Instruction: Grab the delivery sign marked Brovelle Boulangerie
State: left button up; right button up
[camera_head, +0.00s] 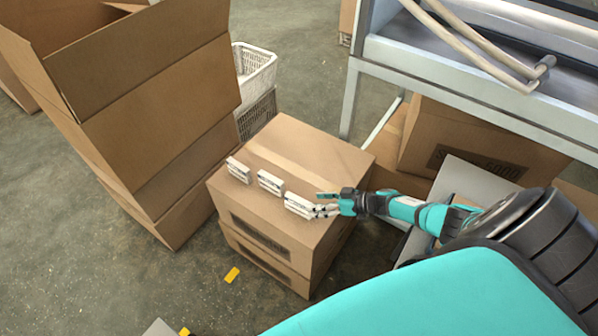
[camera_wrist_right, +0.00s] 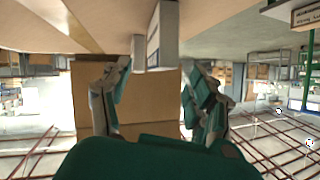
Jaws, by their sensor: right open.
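Three small white signs stand in a row on top of a cardboard box (camera_head: 330,161): a left sign (camera_head: 238,170), a middle sign (camera_head: 270,183) and a right sign (camera_head: 298,206). Their lettering is too small to read, so I cannot tell which is marked Brovelle Boulangerie. My right gripper (camera_head: 326,204) is at the right end of the right sign. In the right wrist view my gripper (camera_wrist_right: 157,92) is open, with a white sign (camera_wrist_right: 162,35) ahead between its fingers. Whether a finger touches the sign is unclear. My left gripper is not in view.
A tall stack of open cardboard boxes (camera_head: 150,100) stands left of the signs' box. White baskets (camera_head: 256,70) are behind it. A grey metal frame (camera_head: 450,70) stands at the right, with another box (camera_head: 470,140) below.

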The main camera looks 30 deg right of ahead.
aim_at(304, 201)
jog(key=b+x, duration=0.1)
jog(key=x, duration=0.4)
jog(key=shift+w+a+f, duration=0.15)
jog(key=shift+w+f, duration=0.05)
jog(key=shift+w, duration=0.05)
grip_shut()
